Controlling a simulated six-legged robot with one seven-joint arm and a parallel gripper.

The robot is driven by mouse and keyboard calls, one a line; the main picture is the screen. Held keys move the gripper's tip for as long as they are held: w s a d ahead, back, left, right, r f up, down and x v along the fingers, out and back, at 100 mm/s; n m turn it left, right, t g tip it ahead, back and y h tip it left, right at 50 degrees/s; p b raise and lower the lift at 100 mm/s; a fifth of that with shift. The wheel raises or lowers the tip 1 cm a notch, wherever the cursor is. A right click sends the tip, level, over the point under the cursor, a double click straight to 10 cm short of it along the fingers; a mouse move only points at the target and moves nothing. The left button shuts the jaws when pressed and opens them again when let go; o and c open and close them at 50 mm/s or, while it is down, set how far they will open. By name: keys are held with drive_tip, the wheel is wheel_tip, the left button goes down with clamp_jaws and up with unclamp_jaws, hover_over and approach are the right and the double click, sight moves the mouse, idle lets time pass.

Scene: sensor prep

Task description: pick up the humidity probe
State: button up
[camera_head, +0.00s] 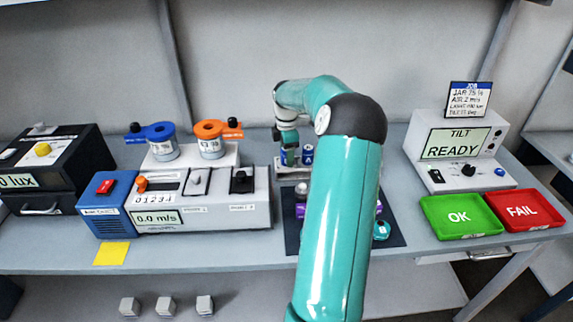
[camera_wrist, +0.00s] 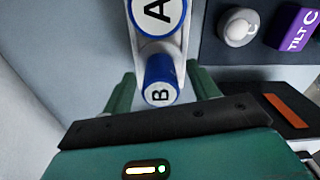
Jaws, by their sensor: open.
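No part in view carries a readable humidity label, so I cannot tell which is the humidity probe. A blue cylinder with a white cap marked B (camera_wrist: 160,92) stands in a pale rack (camera_wrist: 143,45), next to a larger blue cylinder marked A (camera_wrist: 158,12). My gripper (camera_wrist: 163,84) is open, with one green finger on each side of cylinder B. I cannot tell whether the fingers touch it. In the head view, the blue cylinders (camera_head: 307,154) show at the back of the bench, left of my arm.
A dark mat (camera_head: 398,238) holds a purple TILT C block (camera_wrist: 294,28), a white round-topped part (camera_wrist: 238,27) and a teal part (camera_head: 381,231), partly hidden by my arm. Green OK (camera_head: 435,224) and red FAIL (camera_head: 537,222) trays lie right. An airflow box (camera_head: 225,212) stands left.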

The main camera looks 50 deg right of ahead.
drive_tip(key=shift+f, duration=0.1)
drive_tip(key=c, duration=1.1)
wheel_tip(320, 180, up, 10)
drive_tip(key=shift+r, duration=0.1)
